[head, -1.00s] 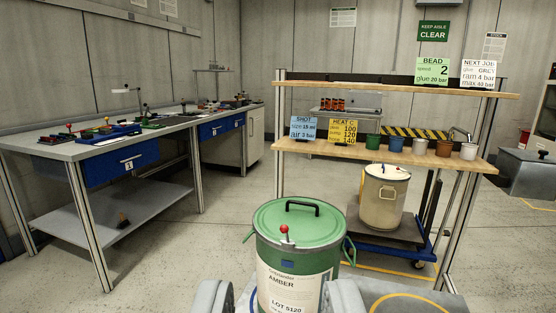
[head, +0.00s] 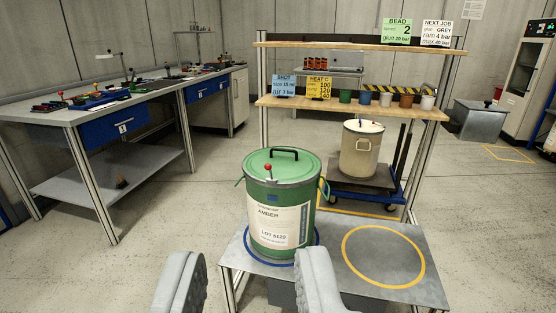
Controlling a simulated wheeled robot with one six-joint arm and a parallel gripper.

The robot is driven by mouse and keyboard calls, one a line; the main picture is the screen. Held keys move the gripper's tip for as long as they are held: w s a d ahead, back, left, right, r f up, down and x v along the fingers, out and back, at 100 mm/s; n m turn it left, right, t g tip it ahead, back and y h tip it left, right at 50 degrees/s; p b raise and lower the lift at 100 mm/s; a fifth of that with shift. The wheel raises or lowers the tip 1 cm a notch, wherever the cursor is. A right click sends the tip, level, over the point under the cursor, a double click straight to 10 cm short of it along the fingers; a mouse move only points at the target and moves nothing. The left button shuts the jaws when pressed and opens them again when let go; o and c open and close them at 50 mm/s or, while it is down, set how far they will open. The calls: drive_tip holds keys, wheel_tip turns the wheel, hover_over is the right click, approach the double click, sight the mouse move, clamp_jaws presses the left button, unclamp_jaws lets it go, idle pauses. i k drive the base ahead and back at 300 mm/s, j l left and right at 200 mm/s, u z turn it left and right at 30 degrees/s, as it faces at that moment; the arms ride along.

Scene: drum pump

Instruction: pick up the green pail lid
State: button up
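The green pail (head: 285,215) stands upright inside a blue ring on a low grey table, with a label reading AMBER and LOT 5120. Its green lid (head: 262,163) sits on top, with a black bar handle (head: 284,151) and a small red-knobbed part (head: 268,168) near the front edge. My gripper (head: 248,275) shows as two grey fingers at the bottom of the view. They are wide apart with nothing between them, nearer to me than the pail and apart from it.
The low table (head: 425,283) has an empty yellow ring (head: 383,256) right of the pail. Behind stand a cream drum (head: 360,152) on a blue cart and a shelf rack (head: 350,105) with several small pots. A workbench (head: 70,120) runs along the left. The floor between is clear.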

sight(293, 167)
drive_tip(key=i+l, duration=0.15)
drive_tip(key=i, duration=0.3)
drive_tip(key=i+l+u, duration=0.1)
drive_tip(key=i, duration=0.3)
drive_tip(key=i+l, duration=0.3)
drive_tip(key=i, duration=0.15)
drive_tip(key=i+l, duration=0.2)
drive_tip(key=i, duration=0.25)
drive_tip(key=j+u, duration=0.05)
